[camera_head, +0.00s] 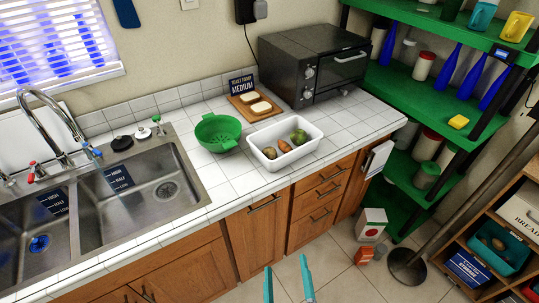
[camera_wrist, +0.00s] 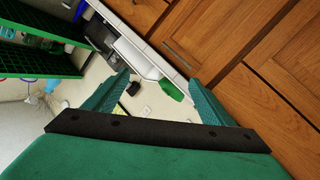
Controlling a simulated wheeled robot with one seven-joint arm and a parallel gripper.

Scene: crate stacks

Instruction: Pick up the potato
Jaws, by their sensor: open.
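A white tray (camera_head: 262,163) sits on the tiled counter near its front edge. It holds a yellow-brown lump (camera_head: 270,152) that looks like the potato, at its left end. An orange-brown piece (camera_head: 284,146) lies in the middle, and a green piece (camera_head: 300,137) lies to the right. My gripper (camera_head: 288,272) is open and empty, low in front of the wooden cabinets and well apart from the tray. Its two teal fingers also show in the wrist view (camera_wrist: 160,84). I cannot make out the potato in the wrist view.
A green colander (camera_head: 218,132) stands left of the tray. Behind are a bread board (camera_head: 244,110) and a toaster oven (camera_head: 313,62). The sink (camera_head: 130,190) is at left; green shelves (camera_head: 415,95) are at right. A carton (camera_head: 371,224) stands on the floor.

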